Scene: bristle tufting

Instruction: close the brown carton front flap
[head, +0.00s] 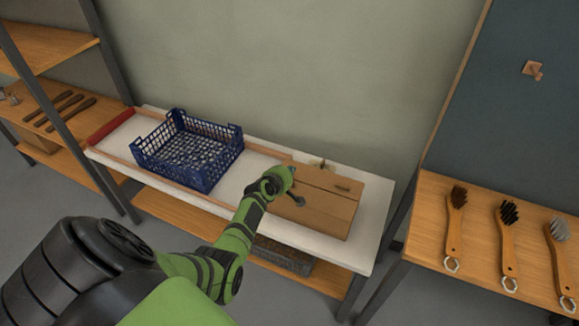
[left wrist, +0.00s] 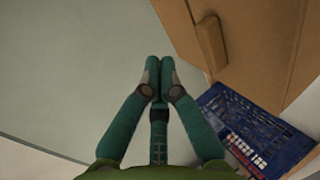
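The brown carton (head: 325,214) sits on the right part of the white table. Its top shows as flat brown panels with a seam across and a small dark mark at the right. I cannot tell clearly which panel is the front flap or how far it is folded. My left gripper (head: 297,196) is over the carton's left part in the head view and hides some of it. In the left wrist view the two green fingers (left wrist: 159,66) meet at the tips with nothing between them. The carton (left wrist: 268,45) fills the upper right there, apart from the fingers. My right gripper is not in view.
A blue crate (head: 188,151) stands left of the carton on the white table (head: 368,240). A red bar (head: 111,127) lies at the table's left end. Several brushes (head: 508,232) lie on a wooden table at the right. A wall runs behind.

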